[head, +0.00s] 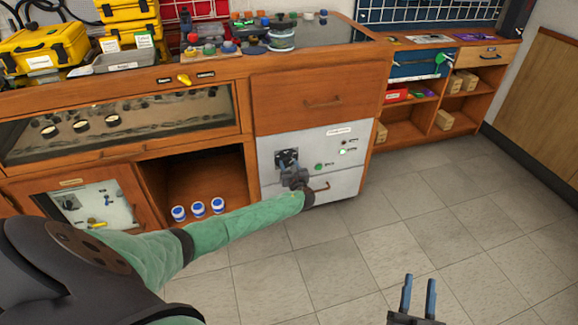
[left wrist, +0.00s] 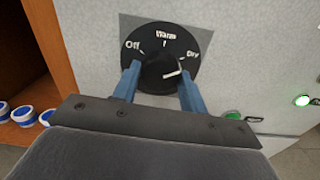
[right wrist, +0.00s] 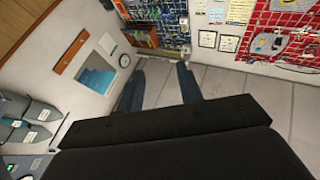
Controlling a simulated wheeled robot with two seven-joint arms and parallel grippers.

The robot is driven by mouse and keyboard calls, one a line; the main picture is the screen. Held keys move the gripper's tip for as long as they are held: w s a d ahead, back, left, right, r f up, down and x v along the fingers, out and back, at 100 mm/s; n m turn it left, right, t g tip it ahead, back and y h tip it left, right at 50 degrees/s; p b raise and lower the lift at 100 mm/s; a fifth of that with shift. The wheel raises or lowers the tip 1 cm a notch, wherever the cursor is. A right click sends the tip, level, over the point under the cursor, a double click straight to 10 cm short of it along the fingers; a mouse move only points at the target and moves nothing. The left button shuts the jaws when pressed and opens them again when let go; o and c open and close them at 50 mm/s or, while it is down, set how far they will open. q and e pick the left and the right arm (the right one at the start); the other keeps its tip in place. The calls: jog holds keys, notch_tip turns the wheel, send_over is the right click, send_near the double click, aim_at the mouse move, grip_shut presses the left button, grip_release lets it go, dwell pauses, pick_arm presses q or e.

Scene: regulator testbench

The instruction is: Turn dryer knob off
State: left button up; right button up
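The dryer knob (left wrist: 160,70) is black and sits on a round black dial (left wrist: 160,32) marked Off at left, Warm at top and Dry at right. A white mark on the knob lies on its right side, toward Dry. My left gripper (left wrist: 159,70) is open, with one blue finger on each side of the knob; contact is not clear. In the head view the dial (head: 286,157) is on the white dryer panel (head: 325,135), partly hidden by my left gripper (head: 292,176). My right gripper (head: 418,283) is open and empty above the floor, far from the knob.
A green button (head: 319,167) and a lit button (head: 343,152) are right of the dial. A wooden drawer (head: 308,100) is above the panel. Blue-and-white containers (head: 198,209) stand in the open shelf at left. The tiled floor (head: 400,220) at right is clear.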

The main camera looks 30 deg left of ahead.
pick_arm(q)
jog(key=shift+c, duration=1.4)
